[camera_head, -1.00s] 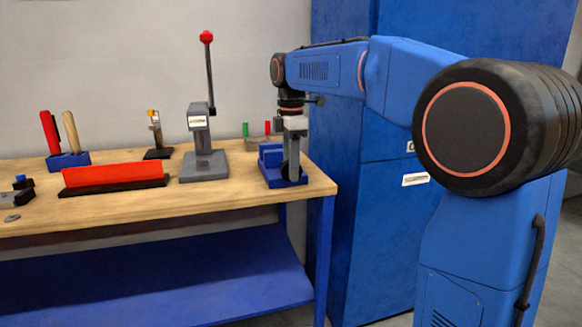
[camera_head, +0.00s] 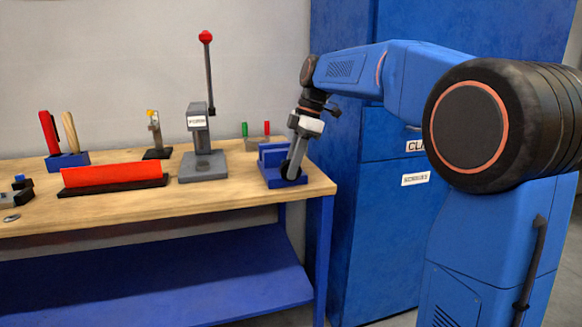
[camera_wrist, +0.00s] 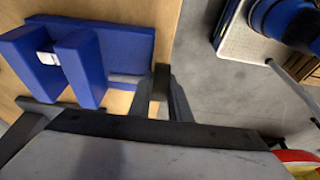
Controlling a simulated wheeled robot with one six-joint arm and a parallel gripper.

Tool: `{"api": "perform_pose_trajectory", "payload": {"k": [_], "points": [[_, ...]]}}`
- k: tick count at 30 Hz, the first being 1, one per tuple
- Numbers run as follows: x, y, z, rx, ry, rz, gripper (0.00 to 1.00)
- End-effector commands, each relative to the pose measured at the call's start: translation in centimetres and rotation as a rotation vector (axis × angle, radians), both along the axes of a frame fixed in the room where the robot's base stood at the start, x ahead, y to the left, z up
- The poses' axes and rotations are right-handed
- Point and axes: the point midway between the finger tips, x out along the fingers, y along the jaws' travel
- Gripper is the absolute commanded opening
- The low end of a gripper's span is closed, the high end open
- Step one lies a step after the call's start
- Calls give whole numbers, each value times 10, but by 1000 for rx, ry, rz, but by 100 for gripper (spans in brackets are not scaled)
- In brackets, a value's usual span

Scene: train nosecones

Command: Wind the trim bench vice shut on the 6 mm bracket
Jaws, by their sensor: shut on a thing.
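The blue trim bench vice (camera_head: 270,153) sits at the right end of the bench. In the wrist view its blue base (camera_wrist: 127,35) lies on the wood and its two jaws stand up at the left. A small pale piece, seemingly the bracket (camera_wrist: 47,57), is between the jaws; I cannot tell whether both jaws touch it. A grey screw (camera_wrist: 125,78) runs from the near jaw to a dark handle (camera_wrist: 161,75). My gripper (camera_head: 291,174) leans over the front of the vice, its fingers shut on that handle, which the fingers partly hide.
A grey press (camera_head: 203,160) with a red-knobbed lever stands left of the vice. A red bar (camera_head: 115,176) on a black base lies further left. A small rack (camera_head: 255,143) is behind the vice. A tall blue cabinet (camera_head: 390,210) stands right of the bench edge.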

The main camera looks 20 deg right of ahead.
Motion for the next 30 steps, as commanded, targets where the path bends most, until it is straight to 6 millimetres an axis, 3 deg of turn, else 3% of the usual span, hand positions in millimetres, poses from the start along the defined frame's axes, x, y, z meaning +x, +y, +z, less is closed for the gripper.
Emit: {"api": "perform_pose_trajectory", "payload": {"k": [6,17,18,20,30], "points": [[0,-2,-1,98,2,-1,0],[0,-1,-1,111,1,0,0],[0,-2,-1,111,1,0,24],[0,-1,-1,111,0,0,36],[0,-2,1,110,-1,0,36]]}}
